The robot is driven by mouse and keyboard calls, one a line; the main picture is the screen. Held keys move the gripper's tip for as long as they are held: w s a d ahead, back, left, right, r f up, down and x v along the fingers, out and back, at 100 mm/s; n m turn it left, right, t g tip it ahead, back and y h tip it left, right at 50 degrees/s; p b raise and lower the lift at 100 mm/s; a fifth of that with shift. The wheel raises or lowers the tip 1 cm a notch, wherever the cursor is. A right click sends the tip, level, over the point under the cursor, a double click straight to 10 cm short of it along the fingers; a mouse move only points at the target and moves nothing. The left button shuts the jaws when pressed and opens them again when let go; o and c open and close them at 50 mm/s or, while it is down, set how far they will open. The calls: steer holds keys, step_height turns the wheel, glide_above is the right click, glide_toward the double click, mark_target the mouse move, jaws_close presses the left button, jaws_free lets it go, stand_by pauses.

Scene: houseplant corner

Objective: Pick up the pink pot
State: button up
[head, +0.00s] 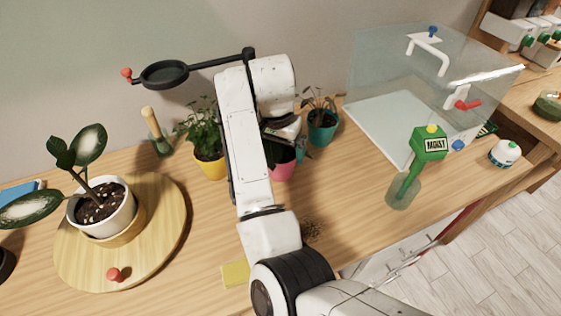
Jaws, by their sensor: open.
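The pink pot (284,171) stands on the wooden table, behind my arm in the head view. Only its right part shows; my arm hides the rest, and a plant grows at its top. My gripper (284,136) is at the end of the arm, just above the pink pot. The fingers are mostly hidden by the arm, so whether they touch the pot or its plant cannot be seen. The gripper is open.
A yellow pot (209,168) stands left of the pink pot and a teal pot (322,130) right of it. A white pot (104,215) sits on a round wooden board (165,220). A green moisture meter (428,143) and a clear case (400,70) are right.

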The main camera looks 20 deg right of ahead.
mark_target(280, 154)
steer(key=shift+w+d+f, duration=0.1)
steer(key=shift+f, duration=0.9)
steer(key=shift+w+d+f, duration=0.1)
steer(key=shift+f, duration=0.85)
steer(key=shift+c, duration=0.4)
steer(key=c, duration=0.8)
